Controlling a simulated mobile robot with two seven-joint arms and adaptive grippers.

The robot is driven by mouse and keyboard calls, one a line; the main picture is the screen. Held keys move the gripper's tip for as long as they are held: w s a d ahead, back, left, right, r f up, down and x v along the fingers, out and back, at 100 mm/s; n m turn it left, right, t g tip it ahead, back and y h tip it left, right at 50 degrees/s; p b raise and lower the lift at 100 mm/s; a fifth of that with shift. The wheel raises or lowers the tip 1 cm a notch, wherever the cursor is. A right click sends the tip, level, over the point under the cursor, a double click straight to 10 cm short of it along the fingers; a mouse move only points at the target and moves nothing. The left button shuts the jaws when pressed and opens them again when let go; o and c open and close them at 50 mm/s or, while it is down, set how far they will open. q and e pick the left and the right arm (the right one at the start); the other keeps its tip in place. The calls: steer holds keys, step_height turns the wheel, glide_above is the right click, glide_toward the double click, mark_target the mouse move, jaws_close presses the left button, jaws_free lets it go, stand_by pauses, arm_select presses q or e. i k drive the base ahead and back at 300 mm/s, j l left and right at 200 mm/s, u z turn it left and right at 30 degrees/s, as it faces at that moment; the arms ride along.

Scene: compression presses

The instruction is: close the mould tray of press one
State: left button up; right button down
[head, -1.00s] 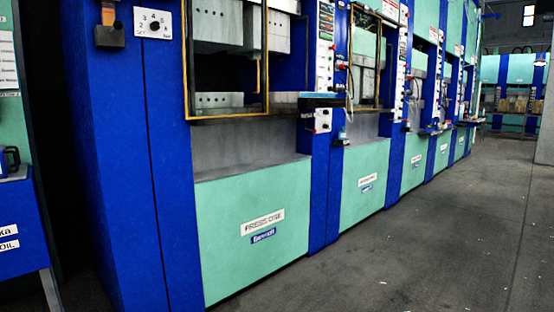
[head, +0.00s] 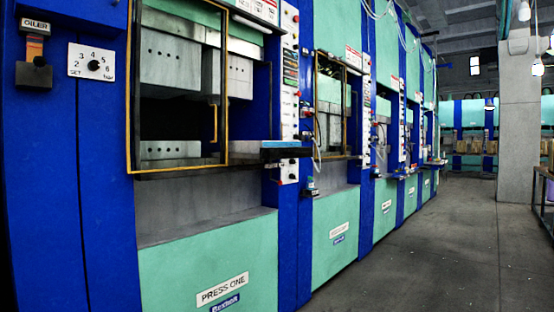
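Press one is the nearest press, with a green lower panel (head: 205,265) marked PRESS ONE and blue side columns. Its opening shows grey mould blocks (head: 175,62) above and a lower grey block (head: 170,150) below, with a dark gap between. A yellow-edged frame (head: 226,100) with a yellow handle surrounds the opening. A flat dark tray-like slab (head: 285,149) juts out to the right of the opening, in front of the column; I cannot tell for sure that it is the mould tray. Neither of my grippers is in view.
A row of similar presses (head: 385,150) runs away to the right. The grey floor (head: 440,240) beside them is clear. A concrete pillar (head: 518,120) stands at the back right. A dial panel (head: 92,62) is on the left column.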

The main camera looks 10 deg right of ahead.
mark_target(253, 150)
steer(key=i+l+u, duration=0.2)
steer(key=i+l, duration=0.15)
steer(key=i, duration=0.25)
steer(key=i+l+u, duration=0.15)
steer(key=i+l, duration=0.35)
steer(key=i+j, duration=0.05)
steer(key=i, duration=0.05)
